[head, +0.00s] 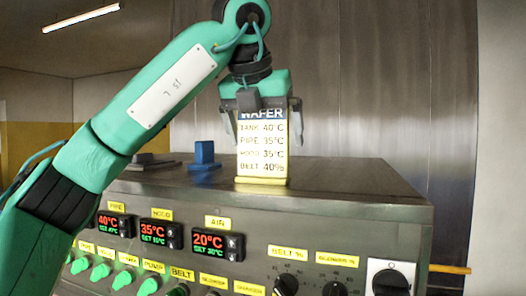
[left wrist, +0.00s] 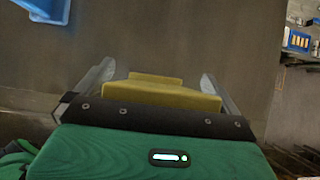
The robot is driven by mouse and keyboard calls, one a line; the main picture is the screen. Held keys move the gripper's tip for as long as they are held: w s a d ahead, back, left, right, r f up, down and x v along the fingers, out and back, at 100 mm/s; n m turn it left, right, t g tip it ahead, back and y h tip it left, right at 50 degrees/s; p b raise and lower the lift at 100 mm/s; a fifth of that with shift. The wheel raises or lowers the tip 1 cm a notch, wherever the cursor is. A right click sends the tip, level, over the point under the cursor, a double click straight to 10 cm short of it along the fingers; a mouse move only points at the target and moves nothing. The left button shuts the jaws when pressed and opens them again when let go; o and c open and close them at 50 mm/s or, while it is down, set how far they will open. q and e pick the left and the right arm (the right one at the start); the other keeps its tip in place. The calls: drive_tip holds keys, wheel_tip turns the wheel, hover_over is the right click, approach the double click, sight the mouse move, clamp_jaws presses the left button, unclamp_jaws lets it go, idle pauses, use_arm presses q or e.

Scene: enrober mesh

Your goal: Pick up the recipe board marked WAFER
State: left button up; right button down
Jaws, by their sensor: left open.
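The WAFER recipe board (head: 262,146) stands upright on top of the grey control cabinet, in a yellow base (head: 261,184). It has a blue header and lines for tank, pipe, hood and belt. My left gripper (head: 268,132) points down over it, with one finger at each side of its upper part; the palm covers the top edge. In the left wrist view my open left gripper (left wrist: 153,82) has a yellow piece (left wrist: 165,92) between its fingers, seen from above. Whether the fingers touch the board cannot be told. My right gripper is not in view.
A blue block (head: 204,155) stands left of the board on the cabinet top (head: 345,180), with a grey piece farther left. The cabinet front carries displays (head: 161,235), green knobs and a rotary switch (head: 391,278). The top right of the board is clear.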

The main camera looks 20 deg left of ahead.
use_arm(q)
drive_tip(key=shift+f, duration=0.15)
drive_tip(key=c, duration=1)
